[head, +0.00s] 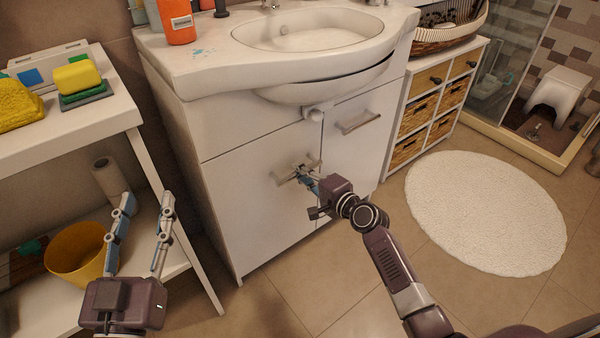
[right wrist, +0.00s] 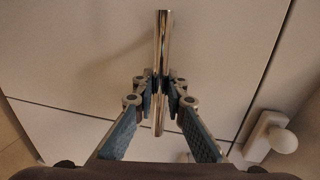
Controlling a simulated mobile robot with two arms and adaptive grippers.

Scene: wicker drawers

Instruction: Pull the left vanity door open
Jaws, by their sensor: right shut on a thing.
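The left vanity door (head: 245,200) is a white panel on the front of the sink cabinet and looks closed. Its metal bar handle (head: 280,179) is gripped by my right gripper (head: 302,173), whose blue-padded fingers are shut around the bar. In the right wrist view the handle (right wrist: 163,45) runs upright between the closed fingertips (right wrist: 161,88), and part of it is hidden by them. My left gripper (head: 146,204) is open and empty, to the left of the cabinet by the shelf.
A white knob-like fitting (head: 318,114) sits above the seam between the doors. The right door (head: 350,148) is closed. A white shelf (head: 120,105) with sponges and a yellow bucket (head: 75,250) stands left. A round white rug (head: 485,210) lies right.

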